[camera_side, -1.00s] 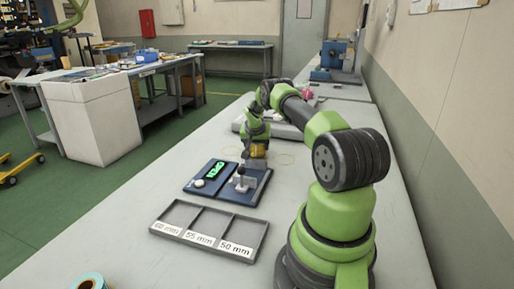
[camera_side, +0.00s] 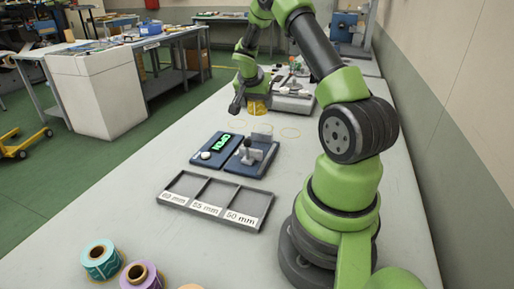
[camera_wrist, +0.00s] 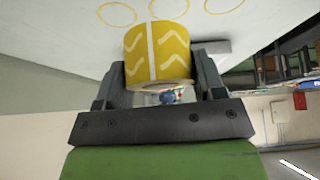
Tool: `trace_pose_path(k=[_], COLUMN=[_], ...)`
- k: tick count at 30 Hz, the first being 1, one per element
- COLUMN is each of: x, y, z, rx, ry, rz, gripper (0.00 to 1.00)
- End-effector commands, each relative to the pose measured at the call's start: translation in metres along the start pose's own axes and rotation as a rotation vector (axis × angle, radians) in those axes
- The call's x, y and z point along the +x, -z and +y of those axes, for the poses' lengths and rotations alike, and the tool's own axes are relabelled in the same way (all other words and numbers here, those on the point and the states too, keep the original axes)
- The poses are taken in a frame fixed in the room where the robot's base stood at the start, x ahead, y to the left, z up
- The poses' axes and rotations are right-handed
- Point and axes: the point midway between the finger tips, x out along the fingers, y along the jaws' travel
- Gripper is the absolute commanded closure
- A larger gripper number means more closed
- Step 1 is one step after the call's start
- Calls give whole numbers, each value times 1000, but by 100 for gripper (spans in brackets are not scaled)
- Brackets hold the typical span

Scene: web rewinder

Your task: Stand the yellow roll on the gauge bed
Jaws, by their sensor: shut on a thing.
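The yellow roll (camera_wrist: 140,52) has a white stripe and pale chevrons. In the wrist view it sits between the two fingers of my gripper (camera_wrist: 158,80), which is shut on it. In the side view the roll (camera_side: 258,105) is beyond the gauge, under my gripper (camera_side: 257,92). I cannot tell whether it touches the table. The dark blue gauge (camera_side: 250,158) carries a grey post and block on its bed, and no roll stands there.
A grey tray (camera_side: 268,207) marked 60, 55 and 50 mm lies in front of the gauge, its compartments empty. A teal roll (camera_side: 100,260) and a purple roll (camera_side: 142,277) stand at the front. Outlined circles (camera_side: 290,133) mark the table behind the gauge. A grey device (camera_side: 293,103) stands farther back.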

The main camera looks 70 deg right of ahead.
Motion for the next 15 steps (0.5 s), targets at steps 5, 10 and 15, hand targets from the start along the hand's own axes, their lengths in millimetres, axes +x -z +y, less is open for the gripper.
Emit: trace_pose_path(k=[5, 10, 15], x=[-20, -24, -2], y=[-28, -42, -57], z=[9, 14, 14], rx=[22, 36, 34], ry=[3, 4, 2], rz=[-5, -11, -17], gripper=[62, 62, 62])
